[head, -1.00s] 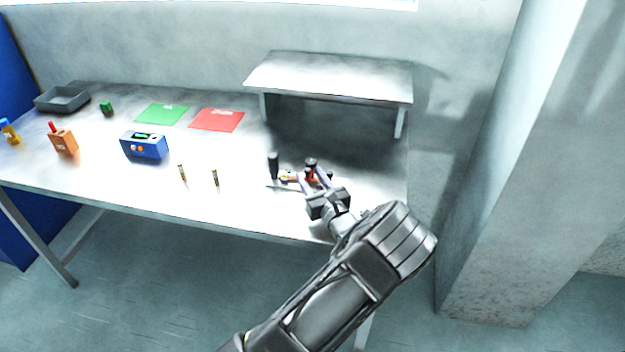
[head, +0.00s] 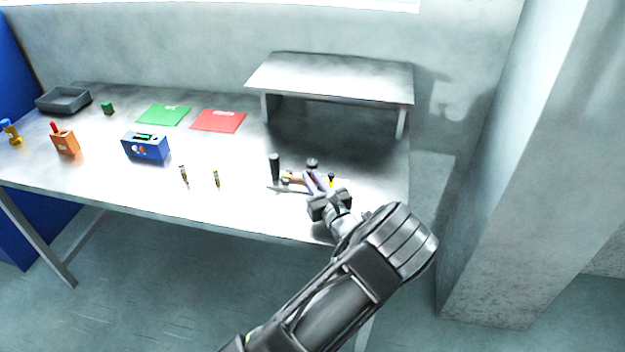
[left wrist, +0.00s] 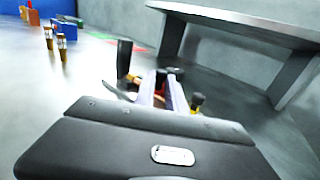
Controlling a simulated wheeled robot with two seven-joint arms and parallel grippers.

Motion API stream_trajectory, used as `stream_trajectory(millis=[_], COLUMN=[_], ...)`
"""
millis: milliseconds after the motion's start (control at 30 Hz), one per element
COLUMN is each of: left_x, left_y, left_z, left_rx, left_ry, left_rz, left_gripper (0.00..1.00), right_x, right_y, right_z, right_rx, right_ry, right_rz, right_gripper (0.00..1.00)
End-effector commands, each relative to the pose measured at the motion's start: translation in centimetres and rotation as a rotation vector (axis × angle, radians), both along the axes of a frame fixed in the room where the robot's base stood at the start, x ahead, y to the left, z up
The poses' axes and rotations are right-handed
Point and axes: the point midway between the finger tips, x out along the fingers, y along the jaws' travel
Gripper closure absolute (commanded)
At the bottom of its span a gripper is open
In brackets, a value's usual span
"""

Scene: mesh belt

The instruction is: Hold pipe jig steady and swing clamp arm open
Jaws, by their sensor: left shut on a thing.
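The pipe jig (head: 296,188) lies at the right front of the table. It has a tall black upright handle (head: 274,167), an orange part and a dark round knob (head: 312,163). My left gripper (head: 312,175) reaches in from the front, its pale purple fingers close together and shut on a part of the jig below the knob. A yellow-and-black piece (head: 331,180) stands just right of the fingers. The left wrist view also shows the black handle (left wrist: 124,58) and the yellow-and-black piece (left wrist: 196,102). The fingers hide much of the jig; I cannot single out the clamp arm. My right gripper is out of view.
A raised shelf (head: 335,75) stands behind the jig. To the left are two small brass pieces (head: 184,175), a blue box (head: 146,147), green (head: 163,115) and red (head: 218,120) mats, an orange block (head: 65,143) and a grey tray (head: 63,101). A pillar stands right of the table.

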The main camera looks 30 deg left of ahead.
Motion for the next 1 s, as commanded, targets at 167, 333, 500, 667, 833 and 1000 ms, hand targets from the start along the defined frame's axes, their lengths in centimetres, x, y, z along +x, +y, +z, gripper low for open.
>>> stream_trajectory(millis=[167,333,500,667,833,1000], left_x=[0.01,0.01,0.01,0.01,0.01,0.01], left_y=[-0.01,-0.01,-0.01,-0.01,-0.01,-0.01], left_z=[0.01,0.01,0.01,0.01,0.01,0.0], left_rx=[0.0,0.0,0.0,0.0,0.0,0.0], left_ry=[0.0,0.0,0.0,0.0,0.0,0.0], left_rz=[0.0,0.0,0.0,0.0,0.0,0.0], left_gripper=[1.0,1.0,1.0,0.8,0.66,0.63], right_x=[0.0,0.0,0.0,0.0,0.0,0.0], right_y=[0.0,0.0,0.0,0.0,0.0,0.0], right_z=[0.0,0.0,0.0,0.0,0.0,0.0], right_rx=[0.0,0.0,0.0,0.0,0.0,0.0], right_ry=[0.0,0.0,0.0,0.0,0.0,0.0], right_rz=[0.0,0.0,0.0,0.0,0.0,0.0], right_gripper=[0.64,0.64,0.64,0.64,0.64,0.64])
